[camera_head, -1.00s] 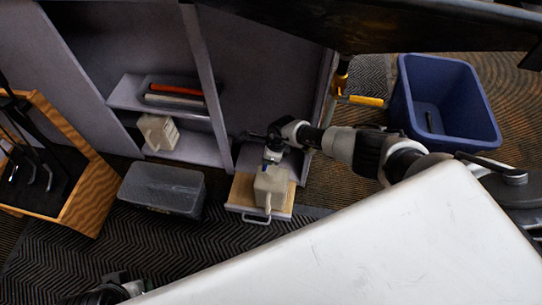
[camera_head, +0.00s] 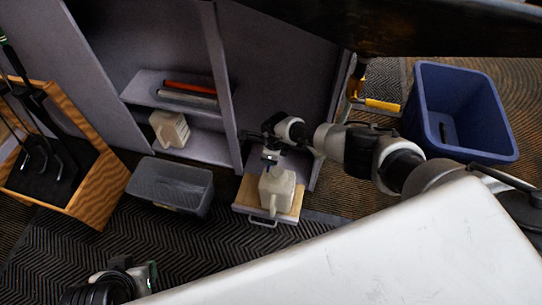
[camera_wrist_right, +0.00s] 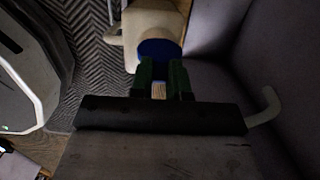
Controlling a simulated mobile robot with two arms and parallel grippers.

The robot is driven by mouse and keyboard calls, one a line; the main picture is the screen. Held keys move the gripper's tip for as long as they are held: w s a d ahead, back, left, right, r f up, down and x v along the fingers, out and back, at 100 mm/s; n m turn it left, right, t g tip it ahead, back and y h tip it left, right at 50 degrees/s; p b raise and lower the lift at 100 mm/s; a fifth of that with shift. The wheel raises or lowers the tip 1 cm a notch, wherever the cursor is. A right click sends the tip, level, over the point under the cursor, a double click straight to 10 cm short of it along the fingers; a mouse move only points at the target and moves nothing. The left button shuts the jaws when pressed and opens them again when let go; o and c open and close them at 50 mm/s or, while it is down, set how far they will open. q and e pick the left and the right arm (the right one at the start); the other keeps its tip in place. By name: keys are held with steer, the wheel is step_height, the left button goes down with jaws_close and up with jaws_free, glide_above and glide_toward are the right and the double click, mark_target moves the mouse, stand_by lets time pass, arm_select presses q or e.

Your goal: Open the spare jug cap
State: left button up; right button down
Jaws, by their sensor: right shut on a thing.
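A cream jug (camera_head: 277,191) stands on a pulled-out wooden board (camera_head: 295,207) at the cabinet's foot; it also shows in the right wrist view (camera_wrist_right: 130,20). Its round blue cap (camera_wrist_right: 157,52) faces my right gripper in the wrist view. My right gripper (camera_head: 270,158) is at the top of this jug, its green fingers (camera_wrist_right: 159,72) shut on the blue cap and hiding part of it. A second cream jug (camera_head: 170,129) sits on the cabinet's lower shelf. My left gripper (camera_head: 145,275) is at the bottom left, partly visible, away from both jugs; its jaw state is unclear.
A grey plastic bin (camera_head: 170,188) lies on the floor left of the board. A wooden rack (camera_head: 85,205) with golf clubs stands at far left. A blue bin (camera_head: 458,110) is at right. Cabinet walls flank the right arm; a white surface (camera_head: 400,250) fills the foreground.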

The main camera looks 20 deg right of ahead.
steer(key=shift+s+f, duration=0.15)
stand_by(0.5)
steer(key=c, duration=1.1)
jaws_free()
